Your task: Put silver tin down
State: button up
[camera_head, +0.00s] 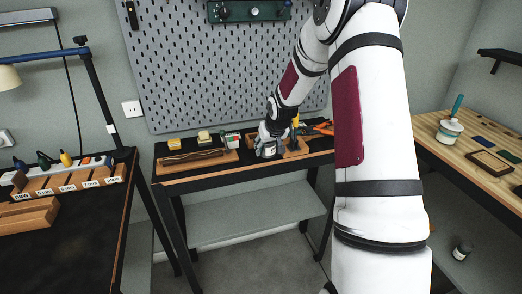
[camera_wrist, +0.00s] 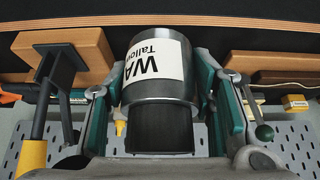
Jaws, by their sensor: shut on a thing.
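The silver tin (camera_wrist: 160,92) has a white label with dark print reading "WA" and "Tallow". In the wrist view it sits between the two fingers of my gripper (camera_wrist: 160,80), which is shut on it. In the head view the tin (camera_head: 268,151) and my gripper (camera_head: 269,136) are small, over the black workbench (camera_head: 252,167) under the pegboard. Whether the tin's base touches the bench top cannot be told.
A wooden tray (camera_head: 197,161) lies left of the tin; a wooden block (camera_wrist: 75,52) and orange-handled tools (camera_head: 322,128) are to its right. A pegboard (camera_head: 210,70) stands behind. Another tin (camera_head: 462,250) is on the right bench's lower shelf. The middle bench's lower shelf (camera_head: 250,215) is clear.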

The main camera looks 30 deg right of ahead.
jog(key=w, duration=0.4)
jog(key=shift+w+d+f, duration=0.1)
jog(key=shift+w+f, duration=0.05)
jog(key=shift+w, duration=0.05)
jog(key=shift+f, duration=1.75)
jog(key=shift+f, duration=0.15)
jog(key=o, duration=1.2)
